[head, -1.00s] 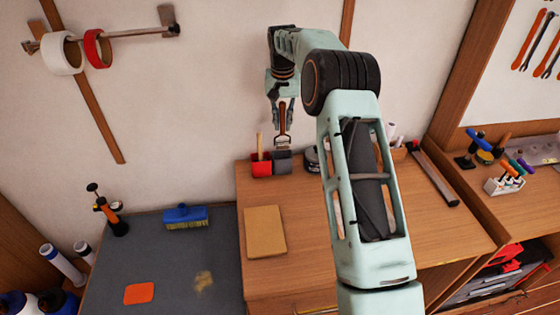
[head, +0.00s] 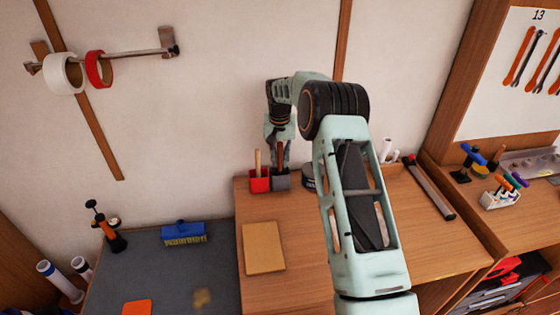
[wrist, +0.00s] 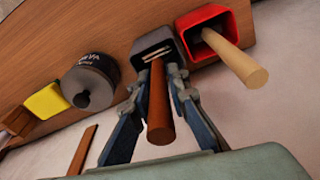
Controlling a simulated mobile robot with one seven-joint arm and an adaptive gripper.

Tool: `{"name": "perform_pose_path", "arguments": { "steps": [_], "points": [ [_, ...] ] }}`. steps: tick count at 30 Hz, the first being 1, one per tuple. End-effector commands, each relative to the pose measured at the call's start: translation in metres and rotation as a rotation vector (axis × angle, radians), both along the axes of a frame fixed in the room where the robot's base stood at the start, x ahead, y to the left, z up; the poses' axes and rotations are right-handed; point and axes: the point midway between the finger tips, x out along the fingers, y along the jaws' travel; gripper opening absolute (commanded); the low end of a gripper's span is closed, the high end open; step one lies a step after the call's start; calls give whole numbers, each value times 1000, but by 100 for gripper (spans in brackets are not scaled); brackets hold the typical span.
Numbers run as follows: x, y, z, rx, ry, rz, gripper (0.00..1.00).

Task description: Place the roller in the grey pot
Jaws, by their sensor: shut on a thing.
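The grey pot (head: 281,180) stands on the wooden bench near the wall, just right of the red pot; it also shows in the wrist view (wrist: 163,44). My gripper (head: 281,160) is right above the grey pot, pointing down. In the wrist view my gripper (wrist: 165,85) is shut on the roller's brown handle (wrist: 159,110). The roller's lower end reaches into the mouth of the grey pot, where its metal frame shows. The roller's head inside the pot is mostly hidden.
The red pot (head: 259,183) with a wooden handle (wrist: 235,58) in it stands close beside the grey pot. A dark round tin (wrist: 91,82) stands on the other side. A tan board (head: 263,248) lies in front on the bench.

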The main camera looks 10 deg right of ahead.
Motion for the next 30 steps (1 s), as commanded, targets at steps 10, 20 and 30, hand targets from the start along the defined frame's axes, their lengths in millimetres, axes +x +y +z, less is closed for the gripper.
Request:
{"name": "perform_pose_path", "arguments": {
  "steps": [10,20,30],
  "points": [
    [1,0,-9,-1,-3,0,0],
    [0,0,-13,-1,-2,0,32],
    [0,0,-12,0,-1,0,33]
  ]
}}
